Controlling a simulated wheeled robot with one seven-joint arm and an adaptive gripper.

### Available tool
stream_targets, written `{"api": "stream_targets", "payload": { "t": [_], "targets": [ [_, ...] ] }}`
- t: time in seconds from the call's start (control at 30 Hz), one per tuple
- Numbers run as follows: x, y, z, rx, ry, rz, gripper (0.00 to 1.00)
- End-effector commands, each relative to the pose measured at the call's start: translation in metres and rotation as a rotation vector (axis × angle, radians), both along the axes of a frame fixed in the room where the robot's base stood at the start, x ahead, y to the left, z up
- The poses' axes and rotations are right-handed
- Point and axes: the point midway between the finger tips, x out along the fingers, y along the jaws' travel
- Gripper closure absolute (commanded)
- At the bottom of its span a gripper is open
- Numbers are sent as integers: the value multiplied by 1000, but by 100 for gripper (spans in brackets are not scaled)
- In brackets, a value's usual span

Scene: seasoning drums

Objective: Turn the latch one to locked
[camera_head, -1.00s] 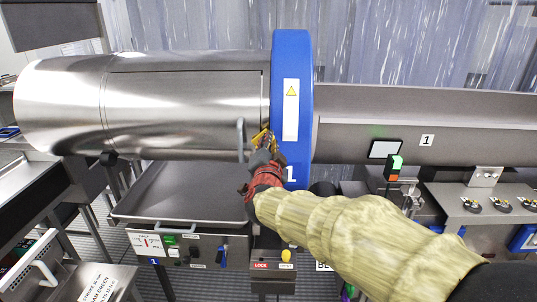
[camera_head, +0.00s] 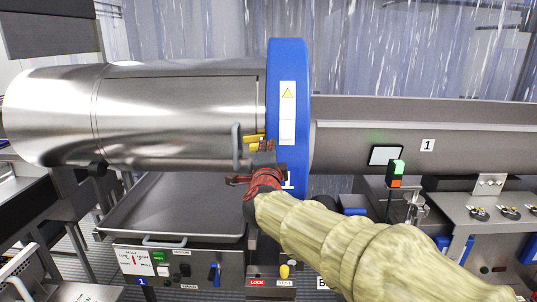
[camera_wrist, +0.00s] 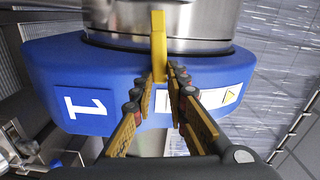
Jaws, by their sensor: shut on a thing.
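The yellow latch (camera_head: 252,138) is on the front of drum 1, at the left edge of its blue ring (camera_head: 301,75). It lies roughly level in the head view. In the wrist view the latch (camera_wrist: 158,42) is a narrow yellow bar in front of the steel drum, its lower end between my fingertips. My gripper (camera_head: 264,146) is at the latch's right end. In the wrist view my gripper (camera_wrist: 163,80) is shut on the latch, one finger on each side. The fingers partly hide the latch's lower end.
A grey bar handle (camera_head: 237,147) stands on the drum just left of the latch. Below are a steel tray (camera_head: 165,225) and a control box (camera_head: 185,265). A screen (camera_head: 386,155) and a green-and-orange switch post (camera_head: 397,172) are right of my arm.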

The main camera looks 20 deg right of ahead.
Motion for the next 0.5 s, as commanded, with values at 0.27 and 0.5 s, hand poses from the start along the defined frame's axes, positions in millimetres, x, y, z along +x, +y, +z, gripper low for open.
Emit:
{"api": "stream_targets", "payload": {
  "t": [0.27, 0.5],
  "targets": [
    [0, 0, -2, 9, 0, 0, 100],
    [0, 0, -3, 9, 0, 0, 82]
  ]
}}
